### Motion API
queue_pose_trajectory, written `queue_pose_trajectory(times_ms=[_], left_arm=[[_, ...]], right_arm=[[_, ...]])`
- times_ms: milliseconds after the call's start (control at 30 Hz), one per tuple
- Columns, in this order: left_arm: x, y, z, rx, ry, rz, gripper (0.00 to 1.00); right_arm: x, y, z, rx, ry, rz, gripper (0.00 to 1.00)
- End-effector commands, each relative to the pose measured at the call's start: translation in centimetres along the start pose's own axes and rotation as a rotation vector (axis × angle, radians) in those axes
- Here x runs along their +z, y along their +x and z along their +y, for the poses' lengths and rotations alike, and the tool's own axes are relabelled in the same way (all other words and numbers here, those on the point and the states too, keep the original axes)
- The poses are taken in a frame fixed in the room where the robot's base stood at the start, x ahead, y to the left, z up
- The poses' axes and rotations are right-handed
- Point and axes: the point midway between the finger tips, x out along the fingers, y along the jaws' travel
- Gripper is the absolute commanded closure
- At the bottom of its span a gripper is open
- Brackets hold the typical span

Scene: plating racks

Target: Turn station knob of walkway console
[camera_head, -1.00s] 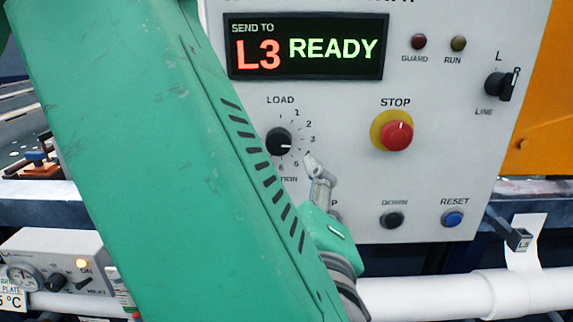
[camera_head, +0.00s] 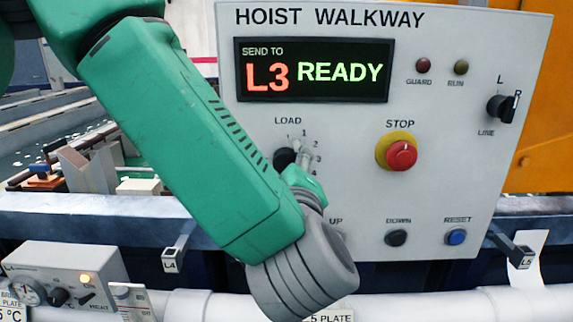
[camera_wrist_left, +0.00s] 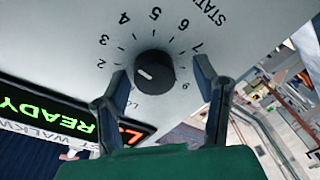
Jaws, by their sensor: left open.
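The walkway console (camera_head: 450,190) is a pale grey panel headed HOIST WALKWAY. Its station knob (camera_head: 284,158) is round and black, partly covered by my left gripper (camera_head: 305,148) in the head view. In the left wrist view the knob (camera_wrist_left: 157,82) sits between the two open fingers of my left gripper (camera_wrist_left: 161,68), with a visible gap to each fingertip. Its white mark points left, toward the 2 and 3 side of the numbered dial; the exact number is unclear. The display (camera_head: 314,70) reads SEND TO L3 READY. My right gripper is not in view.
A red STOP button (camera_head: 401,155) on a yellow ring is right of the knob. A black DOWN button (camera_head: 396,238), a blue RESET button (camera_head: 456,237) and a LINE switch (camera_head: 500,108) are on the panel. A small control box (camera_head: 62,270) is at lower left.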

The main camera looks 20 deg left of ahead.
Motion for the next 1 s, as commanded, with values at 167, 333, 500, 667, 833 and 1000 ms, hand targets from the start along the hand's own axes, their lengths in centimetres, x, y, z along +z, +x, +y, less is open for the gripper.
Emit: queue_pose_trajectory(times_ms=[167,333,500,667,833,1000], left_arm=[[0.1,0.1,0.1,0.002,0.001,-0.001,0.45],[0.1,0.1,0.1,0.002,0.0,0.0,0.62],[0.0,0.1,0.1,0.003,-0.002,-0.001,0.94],[-0.2,0.1,0.3,0.009,0.057,0.005,0.94],[-0.3,0.2,0.5,0.024,0.265,0.023,0.94],[-0.3,0.2,0.3,0.033,0.379,0.033,0.94]], right_arm=[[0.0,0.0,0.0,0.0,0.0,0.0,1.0],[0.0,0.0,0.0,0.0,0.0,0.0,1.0],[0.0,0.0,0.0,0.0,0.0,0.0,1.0],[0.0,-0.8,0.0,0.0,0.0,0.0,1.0],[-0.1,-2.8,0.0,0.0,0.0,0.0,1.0],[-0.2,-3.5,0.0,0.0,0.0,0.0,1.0]])
